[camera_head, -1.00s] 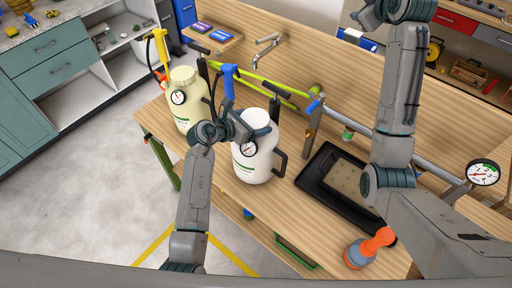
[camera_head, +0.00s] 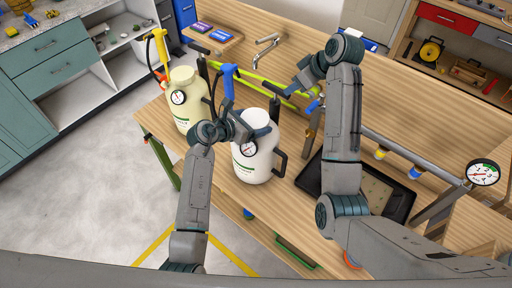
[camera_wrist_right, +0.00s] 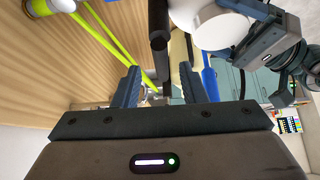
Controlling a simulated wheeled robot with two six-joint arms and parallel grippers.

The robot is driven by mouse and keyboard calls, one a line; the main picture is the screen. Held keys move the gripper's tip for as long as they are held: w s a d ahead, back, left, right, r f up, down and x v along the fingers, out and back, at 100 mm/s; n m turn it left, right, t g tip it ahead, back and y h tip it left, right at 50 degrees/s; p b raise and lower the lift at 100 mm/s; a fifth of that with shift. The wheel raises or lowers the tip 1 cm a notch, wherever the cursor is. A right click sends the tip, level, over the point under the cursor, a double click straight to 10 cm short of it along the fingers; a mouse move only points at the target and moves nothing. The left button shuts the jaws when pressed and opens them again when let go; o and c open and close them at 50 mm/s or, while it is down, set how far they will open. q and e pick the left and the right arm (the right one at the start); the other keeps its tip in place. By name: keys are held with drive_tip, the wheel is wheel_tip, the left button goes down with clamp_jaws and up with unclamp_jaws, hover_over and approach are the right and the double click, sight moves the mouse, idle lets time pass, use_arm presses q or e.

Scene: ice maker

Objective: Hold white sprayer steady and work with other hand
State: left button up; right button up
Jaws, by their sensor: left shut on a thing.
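The white sprayer (camera_head: 252,166) stands upright on the wooden table, with a round gauge on its front, a black side handle and a black pump handle (camera_head: 271,92) on top. My left gripper (camera_head: 254,133) is shut on its upper part. The sprayer's white body also shows at the top of the right wrist view (camera_wrist_right: 200,24). My right gripper (camera_head: 291,91) is open, just right of the pump handle. In the right wrist view its fingers (camera_wrist_right: 159,84) are apart, with a black bar beyond and between them; contact is not visible.
A cream sprayer (camera_head: 184,103) with a yellow handle stands to the left. A blue-handled wand (camera_head: 228,82) rises behind the white sprayer. Lime-green bars (camera_head: 250,76) lie behind it. A black tray (camera_head: 398,203) is partly hidden by my right arm. A faucet (camera_head: 266,42) is at the back.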

drive_tip(key=shift+x, duration=3.05)
